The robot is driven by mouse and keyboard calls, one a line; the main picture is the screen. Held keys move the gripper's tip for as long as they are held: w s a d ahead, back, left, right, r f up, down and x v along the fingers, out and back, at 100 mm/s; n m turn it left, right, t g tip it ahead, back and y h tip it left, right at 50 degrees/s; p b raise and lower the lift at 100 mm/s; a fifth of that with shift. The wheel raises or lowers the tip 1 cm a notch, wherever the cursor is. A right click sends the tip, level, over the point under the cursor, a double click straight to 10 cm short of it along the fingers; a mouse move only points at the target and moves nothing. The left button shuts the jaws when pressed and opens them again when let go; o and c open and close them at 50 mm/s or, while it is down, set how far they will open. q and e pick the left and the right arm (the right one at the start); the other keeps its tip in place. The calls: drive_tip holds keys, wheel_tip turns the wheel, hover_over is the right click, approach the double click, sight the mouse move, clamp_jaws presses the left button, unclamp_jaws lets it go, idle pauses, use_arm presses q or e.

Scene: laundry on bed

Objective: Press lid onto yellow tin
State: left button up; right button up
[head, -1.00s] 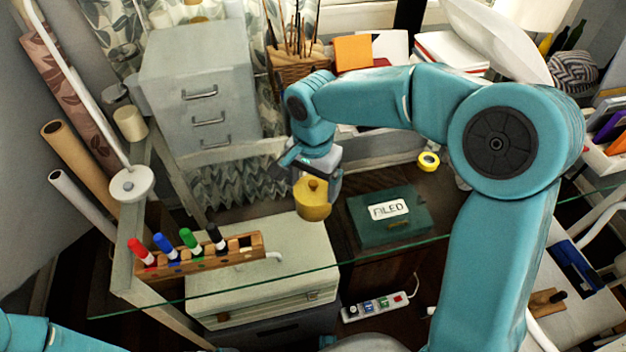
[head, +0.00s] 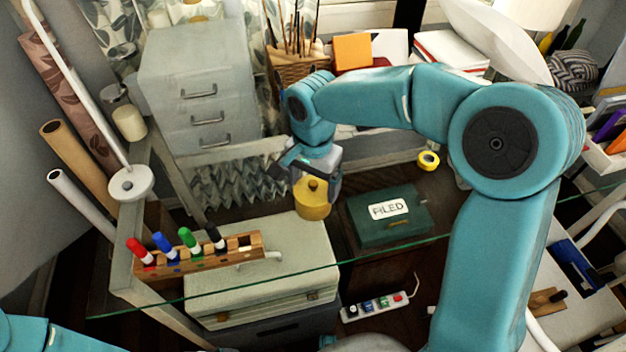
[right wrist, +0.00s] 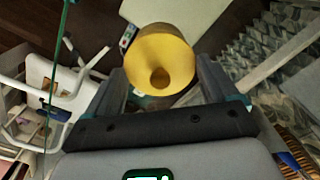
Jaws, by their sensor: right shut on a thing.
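The yellow tin (head: 313,210) stands upright on the glass desk, left of the dark green box. Its yellow lid (head: 309,190) with a round knob sits at its top; I cannot tell whether it is fully seated. My right gripper (head: 318,180) reaches down from above, its fingers on either side of the lid. In the right wrist view, the lid (right wrist: 174,72) with its knob facing me lies between the fingertips of the right gripper (right wrist: 162,80). The gripper is shut on the lid. My left gripper is out of view; only part of its arm shows at lower left.
The green box (head: 375,225) marked FILED stands right of the tin. A wooden marker rack (head: 215,258) lies to the left. A yellow tape roll (head: 428,160) is behind right. A grey drawer cabinet (head: 200,60) stands at the back. Bare glass lies between.

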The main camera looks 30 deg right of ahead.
idle(0.3)
drive_tip(key=o, duration=0.8)
drive_tip(key=shift+r, duration=0.1)
drive_tip(key=shift+r+p, duration=2.85)
drive_tip(key=shift+r, duration=0.6)
clamp_jaws()
drive_tip(key=shift+f, duration=0.1)
drive_tip(key=shift+f, duration=0.15)
drive_tip(key=shift+f+b, duration=1.95)
drive_tip(key=shift+f, duration=0.2)
